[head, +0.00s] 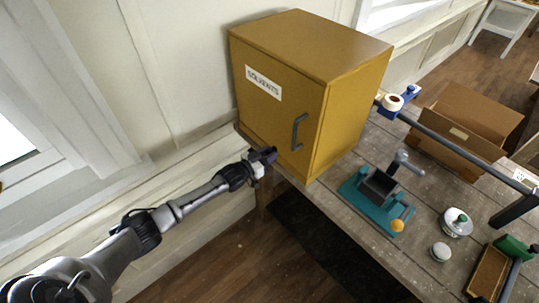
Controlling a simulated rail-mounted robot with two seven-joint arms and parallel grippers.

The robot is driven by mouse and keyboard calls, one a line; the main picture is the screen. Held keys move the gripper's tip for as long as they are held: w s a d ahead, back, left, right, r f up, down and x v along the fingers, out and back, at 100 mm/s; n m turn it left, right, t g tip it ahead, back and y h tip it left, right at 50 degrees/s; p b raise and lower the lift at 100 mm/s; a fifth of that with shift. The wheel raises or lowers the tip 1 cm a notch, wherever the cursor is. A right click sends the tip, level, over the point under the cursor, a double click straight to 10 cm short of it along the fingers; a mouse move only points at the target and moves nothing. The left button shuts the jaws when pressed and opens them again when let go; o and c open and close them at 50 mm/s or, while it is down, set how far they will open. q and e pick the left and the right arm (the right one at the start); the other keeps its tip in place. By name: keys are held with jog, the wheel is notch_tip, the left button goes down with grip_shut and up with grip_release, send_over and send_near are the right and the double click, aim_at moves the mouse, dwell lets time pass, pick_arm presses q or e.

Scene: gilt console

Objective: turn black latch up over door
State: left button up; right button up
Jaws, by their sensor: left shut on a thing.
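A mustard-yellow cabinet (345,135) labelled SOLVENTS stands on the wooden table. Its front door (262,112) is closed and carries a grey handle (298,132). My left gripper (268,154) comes in from the left and is at the lower part of the door, left of and below the handle. It is shut on a small dark piece, which seems to be the black latch. The fingers cover most of it, so its angle cannot be told. My right gripper is not in view.
A teal fixture (372,208) with a grey lever stands right of the cabinet. Behind it are an open cardboard box (460,125) and a long dark bar (460,150). A white jar (456,223) and a small round tin (440,252) stand at the right. The table's front edge is below the door.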

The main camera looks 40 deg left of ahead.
pick_arm(q)
jog(key=shift+a+f, duration=0.1)
jog(key=shift+f, duration=0.05)
dwell(0.3)
jog(key=o, duration=0.6)
jog(key=shift+c, duration=0.2)
jog(key=o, duration=0.4)
jog(key=shift+c, duration=0.2)
jog(key=shift+s, duration=0.1)
jog(key=s+a+p, duration=0.1)
jog(key=s, duration=1.2)
jog(key=shift+s+a, duration=0.25)
jog(key=shift+a, duration=0.15)
